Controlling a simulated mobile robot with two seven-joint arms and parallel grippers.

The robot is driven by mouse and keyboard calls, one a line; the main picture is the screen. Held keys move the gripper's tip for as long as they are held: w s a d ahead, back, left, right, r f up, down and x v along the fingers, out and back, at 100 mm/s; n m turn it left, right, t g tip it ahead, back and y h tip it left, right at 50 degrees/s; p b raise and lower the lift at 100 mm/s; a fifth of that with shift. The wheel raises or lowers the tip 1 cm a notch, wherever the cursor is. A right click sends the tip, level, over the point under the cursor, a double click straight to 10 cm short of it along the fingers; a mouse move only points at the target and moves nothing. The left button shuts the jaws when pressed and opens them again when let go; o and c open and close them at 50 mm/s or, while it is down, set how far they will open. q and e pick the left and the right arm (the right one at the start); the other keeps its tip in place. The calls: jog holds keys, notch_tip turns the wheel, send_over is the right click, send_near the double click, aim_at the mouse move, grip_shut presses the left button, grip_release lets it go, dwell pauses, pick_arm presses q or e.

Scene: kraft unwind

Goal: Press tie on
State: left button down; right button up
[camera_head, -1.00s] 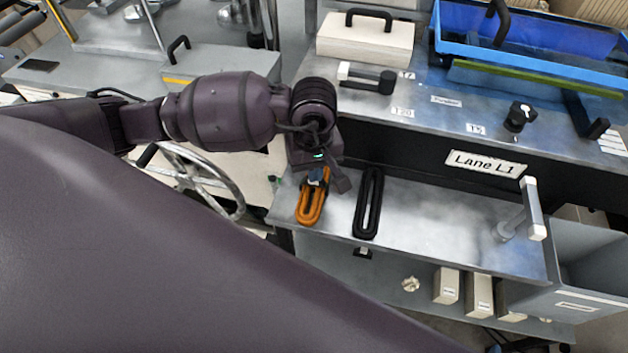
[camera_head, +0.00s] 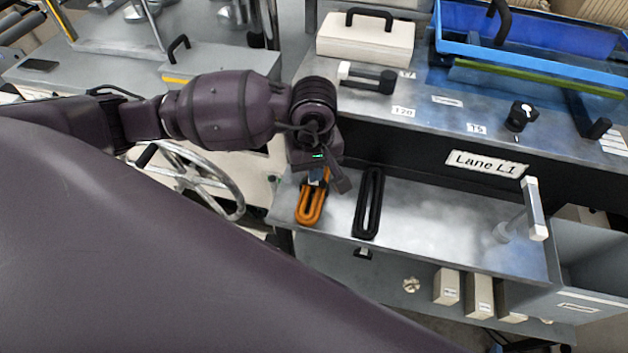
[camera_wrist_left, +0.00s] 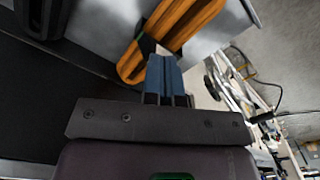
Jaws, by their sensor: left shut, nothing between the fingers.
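An orange loop-shaped tie (camera_head: 309,211) lies flat on the metal shelf (camera_head: 430,222), near its left end. A black loop-shaped tie (camera_head: 360,214) lies beside it to the right, apart from it. My left gripper (camera_head: 318,177) is at the far end of the orange tie, and its blue fingers are shut with nothing between them. In the left wrist view the fingertips (camera_wrist_left: 165,72) are close to the orange tie (camera_wrist_left: 172,38). I cannot tell whether they touch it. My right gripper is not in view.
A dark panel labelled Lane L1 (camera_head: 486,163) rises behind the shelf. A post with a light handle (camera_head: 535,208) stands at the shelf's right, next to a grey bin (camera_head: 590,265). A spoked handwheel (camera_head: 205,180) is at the left. The shelf's middle is clear.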

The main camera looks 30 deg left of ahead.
pick_arm(q)
jog(key=shift+s+f, duration=0.1)
jog(key=shift+f, duration=0.05)
dwell(0.7)
jog(key=shift+r+p, duration=0.55)
jog(key=shift+r, duration=1)
jog(key=shift+r+p, duration=0.8)
jog(key=shift+r, duration=1.25)
